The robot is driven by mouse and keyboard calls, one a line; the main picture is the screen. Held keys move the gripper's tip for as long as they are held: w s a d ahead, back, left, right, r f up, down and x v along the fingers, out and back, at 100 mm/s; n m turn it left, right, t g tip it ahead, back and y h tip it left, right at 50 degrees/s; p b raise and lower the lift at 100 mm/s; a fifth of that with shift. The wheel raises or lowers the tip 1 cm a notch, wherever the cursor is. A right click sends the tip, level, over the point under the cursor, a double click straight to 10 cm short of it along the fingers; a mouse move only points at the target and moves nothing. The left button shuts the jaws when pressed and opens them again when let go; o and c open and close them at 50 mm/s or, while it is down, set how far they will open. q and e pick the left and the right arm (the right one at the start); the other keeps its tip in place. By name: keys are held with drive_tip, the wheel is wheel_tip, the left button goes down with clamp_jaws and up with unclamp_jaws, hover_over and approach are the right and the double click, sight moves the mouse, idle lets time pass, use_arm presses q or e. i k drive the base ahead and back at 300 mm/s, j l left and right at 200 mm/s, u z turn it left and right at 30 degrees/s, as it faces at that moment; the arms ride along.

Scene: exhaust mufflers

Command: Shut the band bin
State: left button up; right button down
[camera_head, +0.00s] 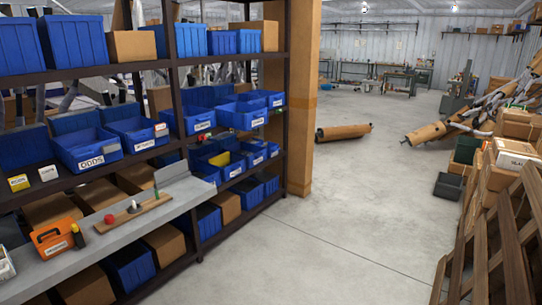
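A shelf rack (176,75) on the left holds rows of blue bins. One blue bin (240,116) near the rack's far end juts out past the shelf front; its white label is too small to read surely, so I cannot tell if it is the band bin. Beside it on the same row are a blue bin with a white label (190,122), another blue bin (134,131) and a bin labelled ODDS (88,150). Smaller blue bins (228,166) sit on the shelf below. Neither of my grippers is in view.
A grey ledge (95,245) along the rack holds an orange case (55,238) and a wooden board (133,212) with small items. Concrete floor (330,225) is clear in the middle. A brown cylinder (344,132) lies beyond the rack; wooden slats (492,245) stand at right.

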sight(227, 115)
drive_tip(key=i+u, duration=0.45)
drive_tip(key=i, duration=1.55)
drive_tip(key=i+j+z, duration=0.3)
drive_tip(key=i, duration=0.4)
drive_tip(key=i+j+z, duration=0.3)
drive_tip(key=i, duration=0.35)
drive_tip(key=i+j+z, duration=0.3)
drive_tip(key=i+j, duration=0.2)
drive_tip(key=i, duration=0.1)
